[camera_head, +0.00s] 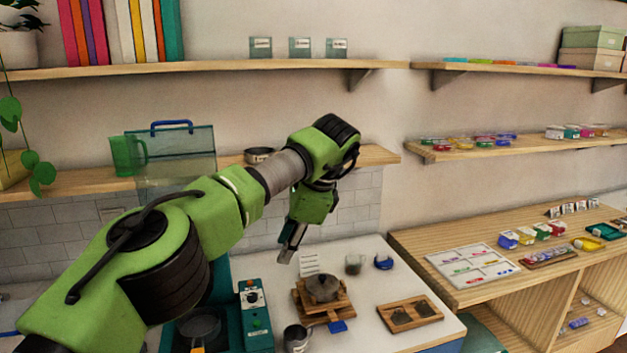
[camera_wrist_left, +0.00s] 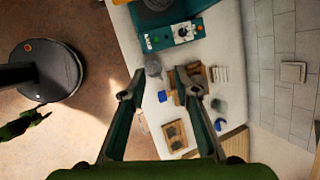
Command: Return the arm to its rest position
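My left arm (camera_head: 150,255), green with black joints, reaches from the lower left over the counter. Its left gripper (camera_head: 290,243) hangs pointing down above the counter, near the back wall. In the left wrist view the two fingers of the left gripper (camera_wrist_left: 157,88) are spread apart with nothing held between them. Part of a green arm of mine (camera_wrist_left: 22,124) shows at the left edge of the left wrist view, too small and dark to tell its finger state. The right gripper does not show in the head view.
Below the gripper, the white counter (camera_head: 285,270) holds a dark round bowl (camera_head: 322,287) on a wooden stand, a metal cup (camera_head: 297,338), a glass (camera_head: 354,264), a wooden tray (camera_head: 410,314) and a teal control box (camera_head: 256,320). A wooden shelf (camera_head: 200,68) runs above. A wooden bench (camera_head: 410,240) stands right.

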